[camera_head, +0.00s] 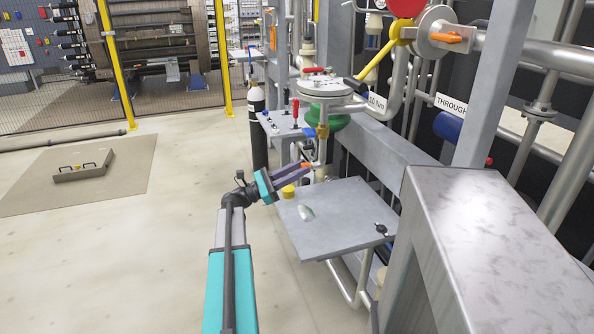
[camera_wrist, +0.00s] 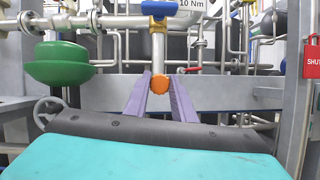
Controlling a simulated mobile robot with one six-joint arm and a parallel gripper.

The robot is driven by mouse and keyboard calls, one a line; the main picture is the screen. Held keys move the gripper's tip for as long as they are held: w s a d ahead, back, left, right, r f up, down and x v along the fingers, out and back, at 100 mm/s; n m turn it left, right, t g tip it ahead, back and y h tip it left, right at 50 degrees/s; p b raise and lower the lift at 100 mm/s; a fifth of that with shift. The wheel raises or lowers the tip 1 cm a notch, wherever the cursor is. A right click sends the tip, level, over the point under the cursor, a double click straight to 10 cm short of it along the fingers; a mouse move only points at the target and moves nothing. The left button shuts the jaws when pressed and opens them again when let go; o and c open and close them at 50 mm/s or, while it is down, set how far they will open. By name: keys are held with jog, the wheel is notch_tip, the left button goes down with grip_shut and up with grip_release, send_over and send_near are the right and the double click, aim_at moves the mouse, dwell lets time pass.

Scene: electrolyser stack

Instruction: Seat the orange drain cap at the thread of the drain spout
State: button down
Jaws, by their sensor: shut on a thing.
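The orange drain cap (camera_wrist: 159,84) is held between the purple fingertips of my gripper (camera_wrist: 160,79). In the wrist view it appears straight below the lower end of the drain spout (camera_wrist: 158,48), a grey vertical pipe under a brass fitting and a blue handle. In the head view my gripper (camera_head: 311,168) reaches over the small table, and the cap (camera_head: 307,165) shows at its tips, close beside the spout (camera_head: 322,152). The thread is not visible, and I cannot tell whether cap and spout touch.
Below the gripper is a grey table plate (camera_head: 345,225) with a yellow piece (camera_head: 289,190), a pale translucent item (camera_head: 306,213) and a small black part (camera_head: 381,228). A green round vessel (camera_wrist: 60,63) stands left of the spout in the wrist view. A grey beam runs behind.

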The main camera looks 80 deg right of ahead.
jog(key=shift+s, duration=0.15)
jog(key=c, duration=1.4)
grip_release()
jog(key=v, duration=1.3)
jog(key=shift+w+f, duration=0.2)
jog(key=shift+w, duration=0.15)
jog(key=shift+a, duration=0.1)
